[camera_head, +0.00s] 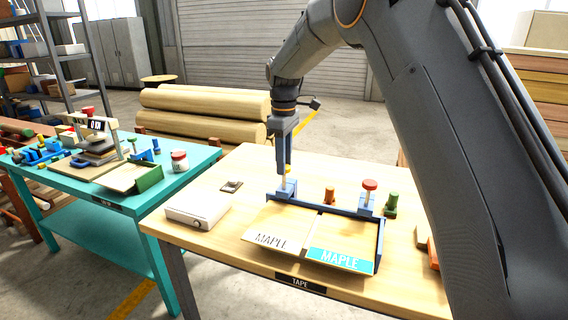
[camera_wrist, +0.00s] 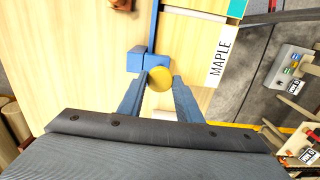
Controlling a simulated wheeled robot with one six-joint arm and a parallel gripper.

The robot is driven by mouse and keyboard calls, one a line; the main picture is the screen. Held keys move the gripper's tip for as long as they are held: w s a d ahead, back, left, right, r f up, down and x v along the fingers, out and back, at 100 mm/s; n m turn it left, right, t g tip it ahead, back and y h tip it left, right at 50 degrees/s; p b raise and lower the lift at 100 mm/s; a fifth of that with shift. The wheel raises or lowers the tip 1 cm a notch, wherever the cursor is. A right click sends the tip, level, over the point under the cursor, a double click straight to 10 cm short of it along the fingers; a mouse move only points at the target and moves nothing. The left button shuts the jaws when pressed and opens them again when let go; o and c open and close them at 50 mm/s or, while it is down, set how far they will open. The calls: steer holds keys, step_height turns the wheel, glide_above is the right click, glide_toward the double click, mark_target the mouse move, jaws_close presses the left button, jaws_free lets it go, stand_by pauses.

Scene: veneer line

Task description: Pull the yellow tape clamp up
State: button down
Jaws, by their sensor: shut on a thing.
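The yellow tape clamp's round knob (camera_wrist: 160,78) shows from above in the wrist view, between my gripper's blue fingers. My gripper (camera_wrist: 159,80) is shut on this knob. In the head view my gripper (camera_head: 284,180) points straight down over the back left corner of the blue frame (camera_head: 325,208), and its fingers largely hide the knob. A blue clamp block (camera_head: 288,190) sits just below the fingers; it also shows in the wrist view (camera_wrist: 135,60). How high the knob stands above the block cannot be told.
Two light sheets marked MAPLE lie in the frame, one with a teal label (camera_head: 340,259). A red-topped clamp (camera_head: 369,186), an orange peg (camera_head: 329,195) and a green peg (camera_head: 391,204) stand at the right. A white box (camera_head: 198,209) lies left. A teal table (camera_head: 180,180) stands beyond.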

steer(key=c, duration=1.3)
jaws_free()
steer(key=shift+r, duration=0.35)
steer(key=shift+o, duration=0.2)
steer(key=shift+f, duration=0.1)
step_height(320, 180, up, 8)
steer(key=b, duration=0.2)
steer(key=shift+f, duration=0.1)
steer(key=s+d+f+m, duration=0.7)
steer(key=s+d+f, duration=0.3)
steer(key=s+d, duration=0.3)
steer(key=s+d+f+m, duration=0.3)
steer(key=s+d+f, duration=0.1)
steer(key=s, duration=0.5)
steer(key=s+d+f+m+t, duration=0.1)
steer(key=s+d+f+m, duration=0.3)
steer(key=s, duration=0.6)
steer(key=shift+s+f, duration=0.3)
steer(key=shift+f, duration=0.15)
